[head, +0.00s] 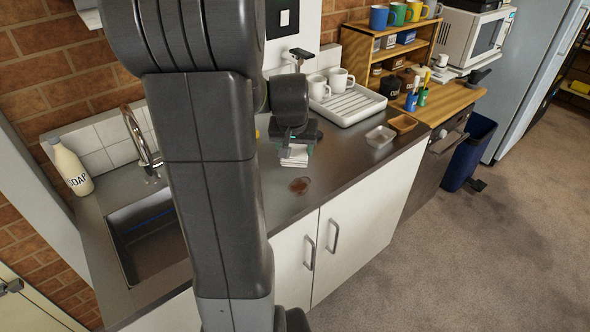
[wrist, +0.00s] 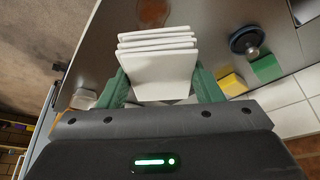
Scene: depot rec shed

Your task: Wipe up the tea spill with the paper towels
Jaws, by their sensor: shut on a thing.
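My gripper (wrist: 160,84) is shut on the paper towels (wrist: 158,72), a white folded stack between its green fingers in the wrist view. In the head view, the paper towels (head: 295,156) hang below my gripper (head: 297,145), over the steel counter. The tea spill (head: 300,185) is a small brown patch on the counter, just in front of the towels toward the counter's front edge. The spill also shows in the wrist view (wrist: 153,12), beyond the stack and apart from it in the picture. I cannot tell whether the towels touch the counter.
A sink (head: 150,235) lies to the left, with a soap bottle (head: 72,170) behind it. A white drying rack (head: 350,105) with white mugs (head: 340,80) stands at the back right. A metal tray (head: 380,137) is right of the spill. A yellow-green sponge (wrist: 250,73) shows in the wrist view.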

